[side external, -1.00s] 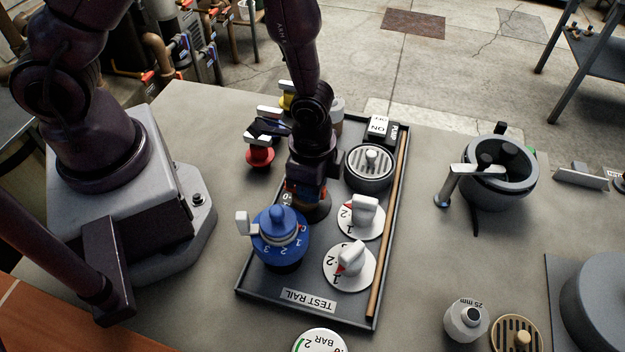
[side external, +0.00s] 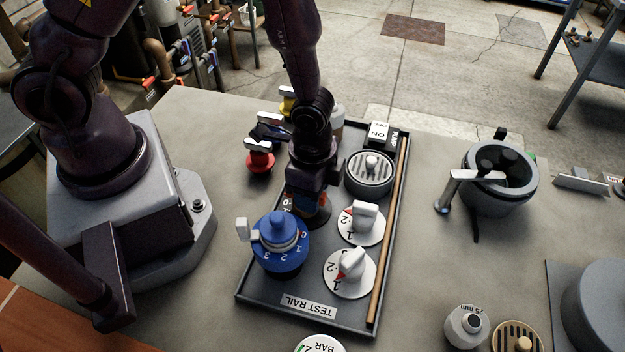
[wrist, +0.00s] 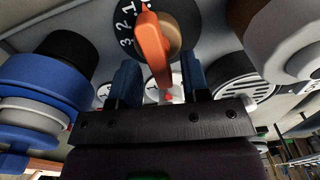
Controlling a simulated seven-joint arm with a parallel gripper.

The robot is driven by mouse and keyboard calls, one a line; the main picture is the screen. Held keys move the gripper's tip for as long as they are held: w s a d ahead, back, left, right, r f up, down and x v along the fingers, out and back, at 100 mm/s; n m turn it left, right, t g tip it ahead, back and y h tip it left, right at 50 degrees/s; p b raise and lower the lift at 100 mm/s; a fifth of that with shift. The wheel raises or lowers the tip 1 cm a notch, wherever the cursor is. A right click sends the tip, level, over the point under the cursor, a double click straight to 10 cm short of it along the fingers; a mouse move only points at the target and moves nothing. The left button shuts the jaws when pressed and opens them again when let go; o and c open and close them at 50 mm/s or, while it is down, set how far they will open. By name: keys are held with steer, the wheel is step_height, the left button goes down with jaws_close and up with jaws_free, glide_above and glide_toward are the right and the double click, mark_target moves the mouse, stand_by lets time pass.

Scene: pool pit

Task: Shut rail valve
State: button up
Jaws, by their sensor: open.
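A valve with an orange lever handle (wrist: 152,48) on a black numbered dial (wrist: 124,30) stands ahead of my gripper in the wrist view. The handle's near end reaches down between the two blue fingertips of my open gripper (wrist: 160,84); I cannot tell whether it touches either. In the side external view my gripper (side external: 311,190) is low over the test rail tray (side external: 255,291), pointing down. It hides most of that valve. The tray also bears a blue numbered valve (side external: 280,252) and two white dial knobs (side external: 364,217) (side external: 349,266) close by.
A round grille (side external: 369,180) and an ON switch block (side external: 379,131) are at the tray's far end. A wooden rod (side external: 389,225) runs along its right edge. Red (side external: 259,164) and yellow (side external: 287,105) valves stand left of the tray. A grey pot (side external: 500,190) stands to the right.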

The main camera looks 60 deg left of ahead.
step_height(320, 180, up, 13)
stand_by(0.4)
steer(key=s+a+r+n+t, duration=0.2)
steer(key=s+a+r+n, duration=0.2)
steer(key=r, duration=0.5)
steer(key=s+a+r+n+t, duration=0.3)
steer(key=a+r+n, duration=0.2)
steer(key=r, duration=0.4)
steer(key=shift+s+a+n+t, duration=0.3)
steer(key=shift+s+a+n, duration=0.1)
steer(key=shift+a, duration=0.2)
